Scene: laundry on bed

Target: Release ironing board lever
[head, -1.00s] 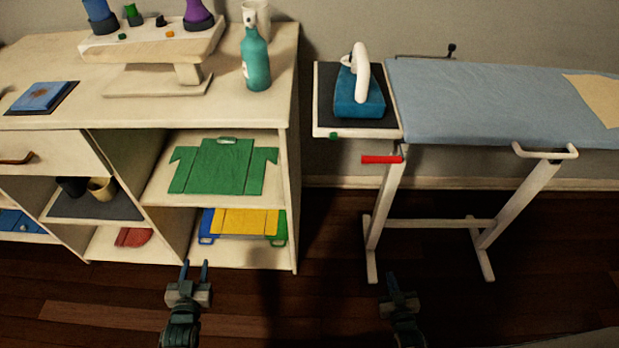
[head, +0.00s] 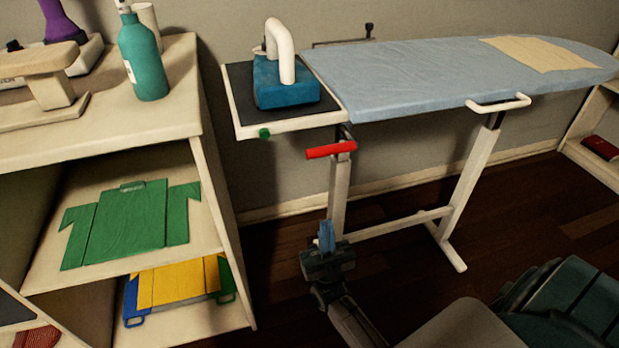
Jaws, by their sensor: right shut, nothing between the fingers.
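The ironing board (head: 400,80) has a pale blue cover and white legs and stands against the wall. A red lever (head: 331,149) sticks out at the top of its left leg, just below the iron rest (head: 240,92). My right gripper (head: 327,236) is below the lever and in front of the left leg, its blue fingers pointing up. It is shut, empty and clear of the lever. My left gripper is out of view.
A blue iron (head: 287,85) with a white handle stands on the iron rest. A white handle bar (head: 498,105) juts from the board's front edge.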

